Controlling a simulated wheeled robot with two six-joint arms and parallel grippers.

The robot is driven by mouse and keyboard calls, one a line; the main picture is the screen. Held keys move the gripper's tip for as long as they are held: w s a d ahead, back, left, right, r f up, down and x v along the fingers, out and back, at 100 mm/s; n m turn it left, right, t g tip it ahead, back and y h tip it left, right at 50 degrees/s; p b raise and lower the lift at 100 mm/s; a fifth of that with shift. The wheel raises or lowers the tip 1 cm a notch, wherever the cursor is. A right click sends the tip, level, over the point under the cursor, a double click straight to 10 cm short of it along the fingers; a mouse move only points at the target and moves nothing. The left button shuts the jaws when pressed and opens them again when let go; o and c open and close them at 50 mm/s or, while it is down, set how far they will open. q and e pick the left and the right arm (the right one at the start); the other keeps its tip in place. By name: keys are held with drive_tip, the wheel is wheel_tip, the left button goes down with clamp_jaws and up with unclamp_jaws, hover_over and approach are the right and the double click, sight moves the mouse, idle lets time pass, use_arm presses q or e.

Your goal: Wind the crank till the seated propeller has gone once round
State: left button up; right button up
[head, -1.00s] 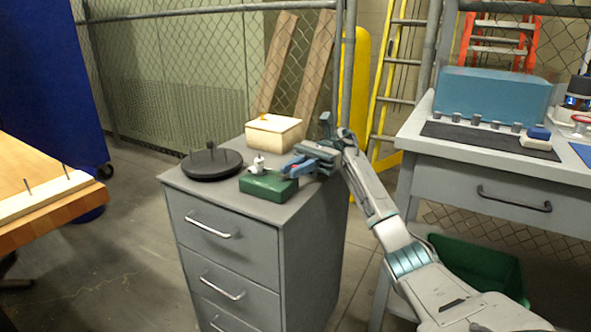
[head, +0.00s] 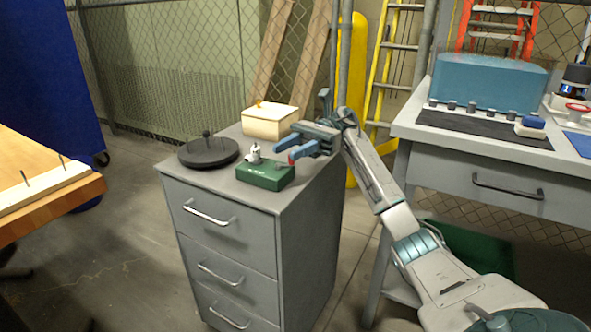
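A dark green block (head: 265,175) sits on the grey cabinet top. A small pale grey-white fitting (head: 254,153) stands upright on it; whether this is the propeller is too small to tell. A small red piece (head: 291,160) shows at the block's right end, close to my fingertips; it may be the crank's knob. My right gripper (head: 287,149) reaches in from the right, just above the block's right end. Its two blue-tipped fingers look apart, with nothing visibly held between them. Contact with the red piece cannot be told. My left gripper is out of view.
A black round disc with a peg (head: 208,152) lies left of the block. A cream box (head: 268,124) with an orange bit on top stands behind. The cabinet (head: 225,235) has open floor before it. A workbench (head: 475,158) stands at right, a wooden table (head: 85,195) at left.

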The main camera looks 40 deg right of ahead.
drive_tip(key=s+a+r, duration=0.1)
drive_tip(key=s+a, duration=0.6)
drive_tip(key=s, duration=0.3)
drive_tip(key=shift+p, duration=0.3)
drive_tip(key=shift+s+a+r, duration=0.1)
